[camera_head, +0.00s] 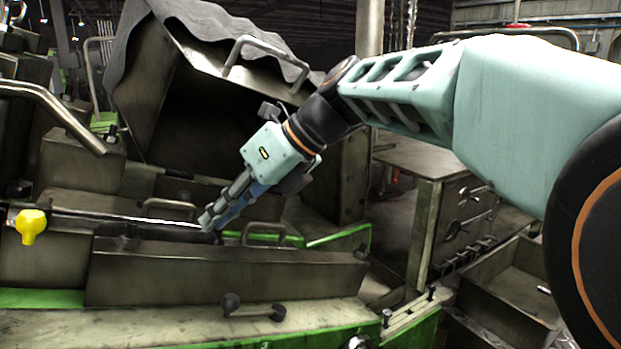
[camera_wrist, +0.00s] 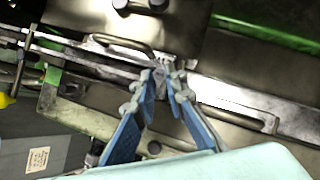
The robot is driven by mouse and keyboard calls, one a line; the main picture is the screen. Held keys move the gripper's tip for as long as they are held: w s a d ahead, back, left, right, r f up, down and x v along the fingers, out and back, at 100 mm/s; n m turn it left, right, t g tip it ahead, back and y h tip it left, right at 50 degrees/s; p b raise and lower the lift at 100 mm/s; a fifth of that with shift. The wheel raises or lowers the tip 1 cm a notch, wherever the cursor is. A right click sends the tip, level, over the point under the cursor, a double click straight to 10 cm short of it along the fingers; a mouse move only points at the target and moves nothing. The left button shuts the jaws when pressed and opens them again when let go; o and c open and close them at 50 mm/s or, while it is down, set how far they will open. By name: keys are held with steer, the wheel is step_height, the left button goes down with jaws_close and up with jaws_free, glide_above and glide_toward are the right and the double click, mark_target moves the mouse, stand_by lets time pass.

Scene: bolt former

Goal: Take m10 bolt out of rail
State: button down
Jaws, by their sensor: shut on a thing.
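My gripper (camera_head: 207,221) reaches down from the upper right, its tips at the long metal rail (camera_head: 130,218). In the wrist view its two blue-padded fingers (camera_wrist: 163,75) converge, with the tips close together over the rail (camera_wrist: 95,52). They are shut on a small grey metal piece between the tips, which appears to be the m10 bolt (camera_wrist: 160,68). The bolt is mostly hidden by the fingers and cannot be made out in the head view. I cannot tell whether it still sits in the rail.
A curved handle (camera_wrist: 122,42) lies close beside the fingertips. A large open metal hood (camera_head: 165,70) stands behind my gripper. A yellow knob (camera_head: 31,226) is at the left. A green-edged machine ledge with a black-ended handle (camera_head: 253,308) runs along the front.

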stand_by(0.5)
steer(key=shift+w+d+r+p, duration=0.2)
steer(key=shift+r+p, duration=0.1)
steer(key=shift+r, duration=0.3)
steer(key=shift+w+d+r+p, duration=0.1)
steer(key=shift+d+r+p, duration=0.15)
steer(key=shift+r, duration=0.35)
steer(key=shift+w+d+r, duration=0.15)
steer(key=shift+d+r, duration=0.1)
steer(key=shift+r, duration=0.5)
steer(key=shift+w+d+r, duration=0.15)
steer(key=shift+d+r, duration=0.15)
steer(key=shift+r, duration=0.45)
steer(key=shift+w+d+r, duration=0.15)
steer(key=shift+d+r, duration=0.1)
steer(key=shift+r, duration=0.5)
